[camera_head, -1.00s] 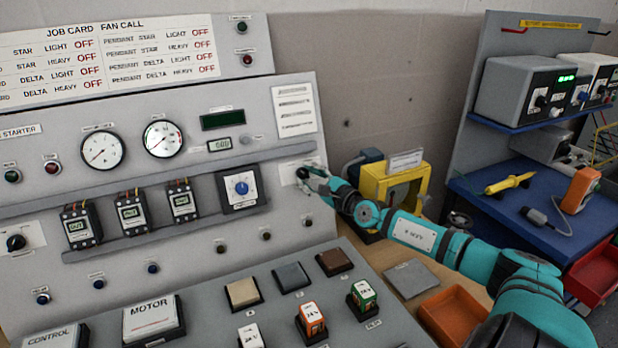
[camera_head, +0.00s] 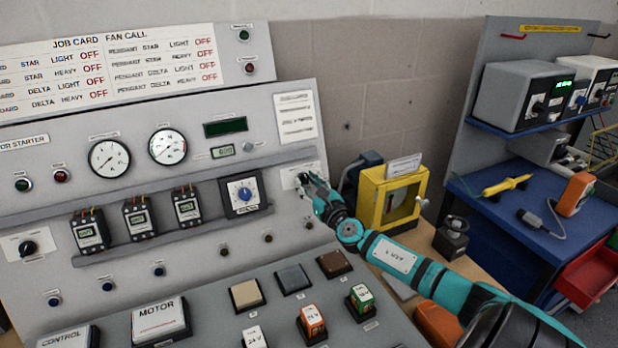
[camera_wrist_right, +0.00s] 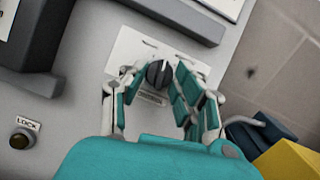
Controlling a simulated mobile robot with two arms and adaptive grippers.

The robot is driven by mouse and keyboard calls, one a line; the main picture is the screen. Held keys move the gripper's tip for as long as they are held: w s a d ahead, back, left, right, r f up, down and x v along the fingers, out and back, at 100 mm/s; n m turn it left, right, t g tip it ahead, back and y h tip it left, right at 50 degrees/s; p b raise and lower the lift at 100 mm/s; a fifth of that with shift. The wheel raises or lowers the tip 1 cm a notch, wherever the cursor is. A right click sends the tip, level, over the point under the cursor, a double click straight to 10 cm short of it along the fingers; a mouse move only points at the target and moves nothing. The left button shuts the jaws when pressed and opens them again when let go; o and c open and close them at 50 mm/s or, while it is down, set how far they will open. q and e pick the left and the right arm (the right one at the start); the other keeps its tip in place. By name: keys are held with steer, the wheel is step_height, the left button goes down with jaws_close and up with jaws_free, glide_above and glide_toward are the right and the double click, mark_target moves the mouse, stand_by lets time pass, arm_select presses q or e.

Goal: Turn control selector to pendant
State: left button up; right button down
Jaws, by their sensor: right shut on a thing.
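The control selector (camera_wrist_right: 158,73) is a round black knob with a white pointer line, on a white plate (camera_wrist_right: 128,45) on the grey panel. In the right wrist view its line points nearly straight up the picture. My right gripper (camera_wrist_right: 160,80) has its teal fingers around the knob, one on each side, and is shut on it. In the head view my right gripper (camera_head: 312,183) reaches the plate at the right end of the panel and mostly hides the knob. The plate's lettering is too small to read. My left gripper is not in view.
A grey shelf edge (camera_wrist_right: 180,18) runs just above the selector plate. A lock button (camera_wrist_right: 20,140) is lower left.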

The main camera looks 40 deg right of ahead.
steer(key=m+h, duration=0.1)
steer(key=m, duration=0.1)
steer(key=m+g+h+p, duration=0.1)
steer(key=m, duration=0.2)
steer(key=m+h+p, duration=0.1)
steer(key=m, duration=0.1)
steer(key=shift+w+a+r+m+g+h, duration=0.1)
steer(key=shift+a+r+m+g+h, duration=0.05)
steer(key=shift+a+m+g+h, duration=0.15)
steer(key=shift+m+g+h+p, duration=0.45)
steer(key=shift+m+p, duration=0.1)
steer(key=shift+m, duration=0.75)
steer(key=shift+m+g+h+p, duration=0.35)
steer(key=shift+m+g+p, duration=0.15)
steer(key=shift+m, duration=0.8)
steer(key=c, duration=1)
jaws_free()
steer(key=shift+a, duration=0.1)
steer(key=shift+s+a, duration=0.2)
steer(key=shift+s, duration=0.1)
steer(key=v, duration=1.1)
